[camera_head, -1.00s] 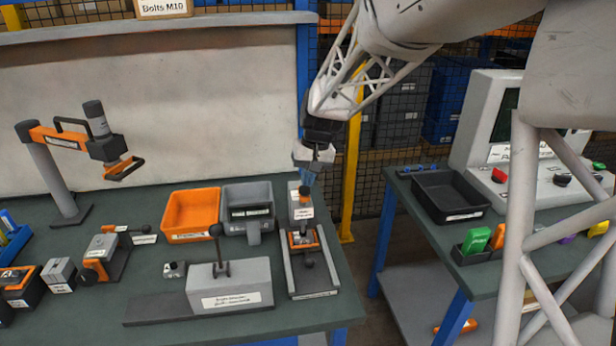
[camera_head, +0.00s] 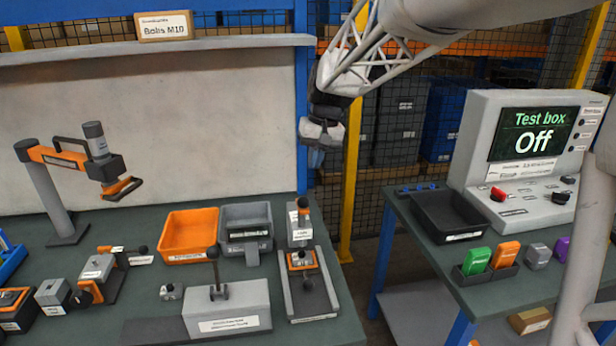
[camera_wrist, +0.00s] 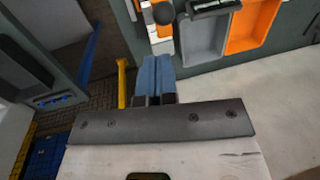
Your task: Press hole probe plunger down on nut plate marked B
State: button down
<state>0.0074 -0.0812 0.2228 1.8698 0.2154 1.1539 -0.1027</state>
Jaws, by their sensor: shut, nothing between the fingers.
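My gripper (camera_head: 315,158) is shut and empty, with blue fingertips. It hangs above and behind the right end of the green bench; the fingers also show in the wrist view (camera_wrist: 157,78). Below it in the head view is a grey upright unit (camera_head: 299,232) with a dark ball knob (camera_head: 302,203) on top, possibly the hole probe and its plunger. In front of that unit is a grey fixture (camera_head: 325,300) with an orange-framed part (camera_head: 302,260). The gripper is apart from the knob. The labels are too small to read, so I cannot tell which plate is marked B.
An orange bin (camera_head: 189,236) and a grey bin (camera_head: 247,222) stand left of the unit. A grey block with a lever (camera_head: 228,308) is in front. Right, past a gap, a second table holds a black tray (camera_head: 447,215) and a test box (camera_head: 530,160) reading "Off".

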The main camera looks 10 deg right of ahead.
jog(key=shift+d+r, duration=0.15)
jog(key=shift+r, duration=0.6)
jog(key=shift+d+r, duration=0.15)
jog(key=shift+r, duration=0.55)
jog(key=s+d+f+t, duration=0.1)
jog(key=s+f, duration=0.1)
jog(key=s, duration=1)
jog(key=s+d+f+t+h, duration=0.1)
jog(key=s+f, duration=0.2)
jog(key=s, duration=0.8)
jog(key=s+f+h, duration=0.1)
jog(key=s+f, duration=0.2)
jog(key=s, duration=0.9)
jog(key=shift+s+d+f+t, duration=0.15)
jog(key=shift+s+d+t, duration=0.2)
jog(key=shift+d+t, duration=0.05)
